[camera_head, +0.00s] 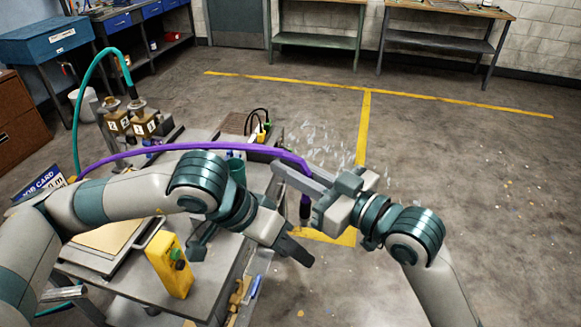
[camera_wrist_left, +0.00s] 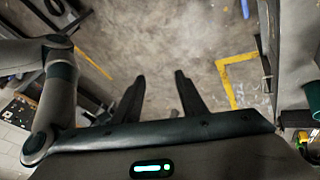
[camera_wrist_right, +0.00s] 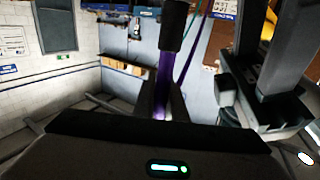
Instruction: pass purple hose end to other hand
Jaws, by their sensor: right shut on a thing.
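The purple hose (camera_head: 205,147) arches from the left over the cart to my right gripper (camera_head: 303,184). The right gripper is shut on the hose near its end. The dark end piece (camera_head: 305,208) hangs below the fingers. In the right wrist view the purple hose (camera_wrist_right: 163,75) runs between the fingers, with its dark end (camera_wrist_right: 174,25) beyond them. My left gripper (camera_head: 301,246) is lower and a little left of the right one, apart from the hose. In the left wrist view the left gripper (camera_wrist_left: 160,85) is open, with only floor between its fingers.
The grey cart (camera_head: 205,290) stands under my left arm and carries a yellow box (camera_head: 168,263). A teal hose (camera_head: 77,105) loops up at the left, near brass blocks (camera_head: 145,124). Benches line the back wall. The floor on the right is clear, with yellow lines (camera_head: 364,125).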

